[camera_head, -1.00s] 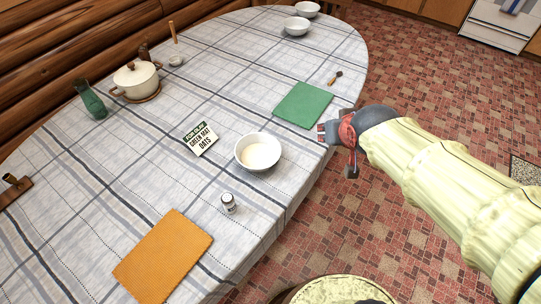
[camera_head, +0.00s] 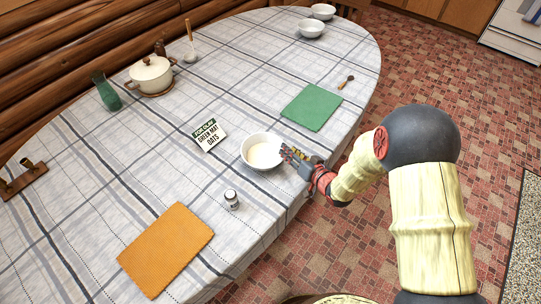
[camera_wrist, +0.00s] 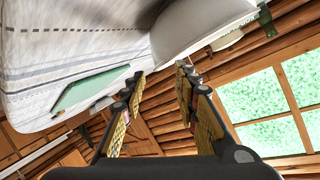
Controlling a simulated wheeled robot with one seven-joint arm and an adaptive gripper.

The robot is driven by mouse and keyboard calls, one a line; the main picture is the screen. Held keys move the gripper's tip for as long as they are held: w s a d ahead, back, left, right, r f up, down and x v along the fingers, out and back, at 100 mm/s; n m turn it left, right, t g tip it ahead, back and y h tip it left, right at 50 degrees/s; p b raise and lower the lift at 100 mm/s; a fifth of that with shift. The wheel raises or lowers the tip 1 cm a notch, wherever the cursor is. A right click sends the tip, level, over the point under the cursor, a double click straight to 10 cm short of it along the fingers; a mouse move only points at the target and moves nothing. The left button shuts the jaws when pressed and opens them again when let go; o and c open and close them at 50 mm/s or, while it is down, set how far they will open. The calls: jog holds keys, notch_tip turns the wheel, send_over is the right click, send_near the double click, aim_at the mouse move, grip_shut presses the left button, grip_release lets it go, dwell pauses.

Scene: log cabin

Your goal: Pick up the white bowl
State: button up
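A white bowl (camera_head: 262,151) with a pale creamy filling sits upright on the checked tablecloth near the table's front edge. My gripper (camera_head: 290,154) is at the bowl's right rim in the head view; whether it touches the rim is unclear. In the wrist view my gripper (camera_wrist: 160,75) has its two fingers spread apart, and the outside of the bowl (camera_wrist: 205,25) is large above the fingertips. Two more white bowls, a nearer one (camera_head: 312,28) and a farther one (camera_head: 323,12), stand at the table's far end.
A green mat (camera_head: 311,107) lies behind my gripper, with a spoon (camera_head: 346,82) beyond. A small jar (camera_head: 231,199) and an orange mat (camera_head: 166,249) are nearer. A lidded pot (camera_head: 151,75) and green vase (camera_head: 105,91) are farther left.

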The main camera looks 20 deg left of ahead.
aim_at(278, 141)
jog(key=b+x, duration=0.2)
jog(key=x, duration=0.4)
jog(key=shift+w+a+f+b, duration=0.1)
jog(key=shift+a+f+b, duration=0.1)
jog(key=shift+a+b, duration=0.1)
jog(key=shift+w+a, duration=0.3)
jog(key=shift+w, duration=0.1)
jog(key=c, duration=0.8)
